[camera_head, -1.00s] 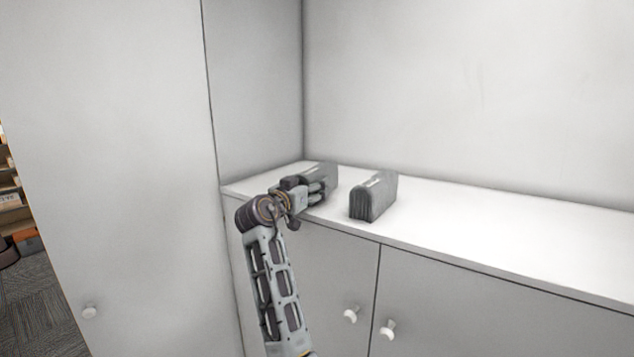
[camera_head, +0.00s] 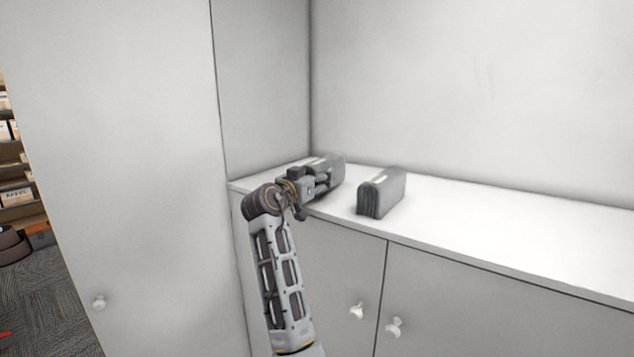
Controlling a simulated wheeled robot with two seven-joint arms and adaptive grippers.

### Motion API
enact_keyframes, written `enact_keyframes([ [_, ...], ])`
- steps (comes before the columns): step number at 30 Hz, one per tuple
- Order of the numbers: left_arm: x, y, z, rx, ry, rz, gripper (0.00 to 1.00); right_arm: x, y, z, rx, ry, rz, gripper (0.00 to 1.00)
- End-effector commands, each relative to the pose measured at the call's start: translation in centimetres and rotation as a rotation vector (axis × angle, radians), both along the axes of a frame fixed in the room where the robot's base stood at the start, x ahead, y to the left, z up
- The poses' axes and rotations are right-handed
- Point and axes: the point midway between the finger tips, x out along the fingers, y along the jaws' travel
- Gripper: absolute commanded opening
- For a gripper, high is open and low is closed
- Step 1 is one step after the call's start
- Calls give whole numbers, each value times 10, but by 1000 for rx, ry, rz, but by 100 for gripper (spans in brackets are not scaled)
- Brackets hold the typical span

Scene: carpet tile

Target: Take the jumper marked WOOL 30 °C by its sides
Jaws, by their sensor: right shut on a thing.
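Two folded grey jumpers show on the white counter. The left jumper (camera_head: 337,166) is at the counter's left end, partly hidden behind my right gripper (camera_head: 326,181). My right gripper is shut on this jumper by its sides. The other jumper (camera_head: 383,192) stands upright and apart to the right, with a small pale label on its top edge. The label writing is too small to read, so I cannot tell which is marked WOOL 30 °C. My left gripper is not in view.
The white counter top (camera_head: 500,225) is clear to the right of the jumpers. A tall white cabinet (camera_head: 130,150) stands at the left, and a wall is behind. Cupboard doors with white knobs (camera_head: 394,327) are below. A shelf (camera_head: 20,195) shows far left.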

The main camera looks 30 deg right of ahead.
Motion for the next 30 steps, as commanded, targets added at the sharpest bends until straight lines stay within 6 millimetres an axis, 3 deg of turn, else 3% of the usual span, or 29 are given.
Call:
enact_keyframes([
  [18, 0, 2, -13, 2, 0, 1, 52, 0, 0, 68, -1, -4, 0, 27],
  [30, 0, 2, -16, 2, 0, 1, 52, 0, 0, 86, -1, -2, 0, 27],
])
